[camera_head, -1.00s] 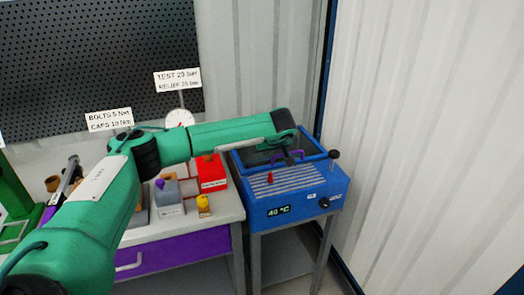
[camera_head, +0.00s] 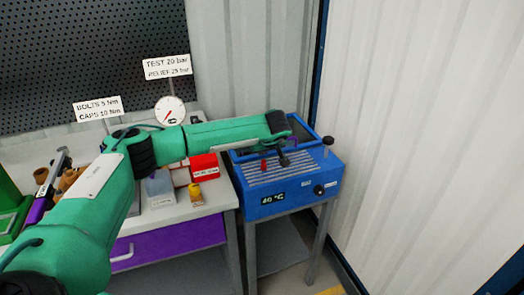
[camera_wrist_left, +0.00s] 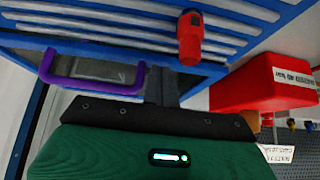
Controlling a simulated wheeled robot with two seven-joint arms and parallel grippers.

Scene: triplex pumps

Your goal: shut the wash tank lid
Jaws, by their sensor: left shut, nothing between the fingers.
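The wash tank (camera_head: 290,196) is a blue box on grey legs with a 40 °C display. I cannot tell for sure which part is the lid. My left gripper (camera_head: 284,161) is shut and empty, above the slats' rear edge, right of the red knob (camera_wrist_left: 190,40). Its dark fingers (camera_wrist_left: 161,86) show between handle and knob. My right gripper is not in view.
A black knob (camera_head: 328,141) stands at the tank's right rear corner. A red box (camera_head: 204,166) and a yellow part (camera_head: 195,192) sit on the workbench left of the tank. A pale wall (camera_head: 420,130) rises on the right. The floor before the tank is clear.

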